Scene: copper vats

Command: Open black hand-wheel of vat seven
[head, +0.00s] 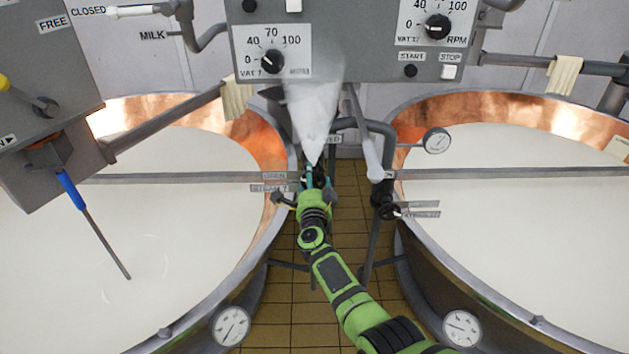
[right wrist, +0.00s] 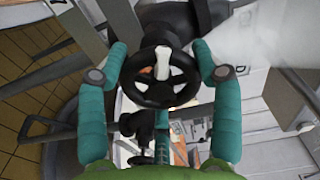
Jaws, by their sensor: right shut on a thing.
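The black hand-wheel (right wrist: 160,77) has several spokes and a white mark on its rim, at the top in the right wrist view. My right gripper (head: 314,178) is shut on it, with one teal finger on each side. In the head view the gripper hides most of the wheel. Plates beside it read OPEN (head: 274,176) and what looks like STEAM 7 (head: 269,188). A further plate behind the gripper is partly hidden and ends in ED. The left vat (head: 190,200) holds white liquid inside a copper wall. My left gripper is not in view.
A white plume of steam (head: 315,105) hangs just above the wheel. The right vat (head: 600,120) stands across a narrow tiled gap. A second black valve handle (head: 388,210) is right of my gripper. Pipes and the grey control panel (head: 350,45) hang overhead.

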